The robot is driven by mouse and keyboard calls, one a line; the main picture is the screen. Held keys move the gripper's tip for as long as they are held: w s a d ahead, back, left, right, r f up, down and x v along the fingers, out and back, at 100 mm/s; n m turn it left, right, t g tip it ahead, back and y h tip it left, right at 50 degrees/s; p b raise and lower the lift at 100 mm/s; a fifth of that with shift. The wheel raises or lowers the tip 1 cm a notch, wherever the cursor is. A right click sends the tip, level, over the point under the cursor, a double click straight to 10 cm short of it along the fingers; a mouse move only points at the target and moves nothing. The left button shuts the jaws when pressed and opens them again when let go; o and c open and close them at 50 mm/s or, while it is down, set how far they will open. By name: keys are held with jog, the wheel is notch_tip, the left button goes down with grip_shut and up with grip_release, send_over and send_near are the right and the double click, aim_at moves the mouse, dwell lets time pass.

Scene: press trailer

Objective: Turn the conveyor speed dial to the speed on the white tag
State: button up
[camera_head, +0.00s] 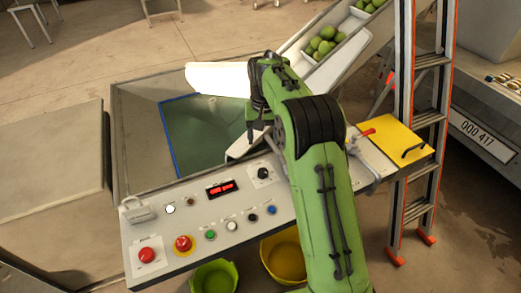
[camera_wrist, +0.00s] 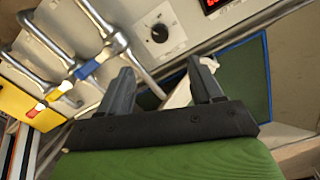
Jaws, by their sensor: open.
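The speed dial looks to be the black knob (camera_head: 263,173) on a white plate at the right part of the control panel. It also shows in the wrist view as a round black knob (camera_wrist: 160,34) with a small light mark; its scale is too small to read. My gripper (camera_head: 259,137) is open and empty, above the panel's far edge and apart from the knob. In the wrist view its two fingers (camera_wrist: 160,75) point towards the panel, below the knob. A whitish tag-like piece (camera_head: 138,211) sits at the panel's left end; no writing on it is legible.
A red display (camera_head: 222,188), a red button (camera_head: 147,255), a yellow-ringed red button (camera_head: 183,244) and several small buttons share the panel. Pipes with coloured valve handles (camera_wrist: 88,68) lie left of the knob. A ladder (camera_head: 420,120) stands at right. Tubs (camera_head: 213,277) sit below.

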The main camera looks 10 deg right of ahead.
jog(key=b, duration=0.5)
send_near(263, 171)
notch_tip(263, 171, down, 9)
jog(key=shift+r, duration=0.1)
jog(key=c, duration=1.1)
jog(key=shift+o, duration=0.2)
jog(key=shift+r, duration=0.1)
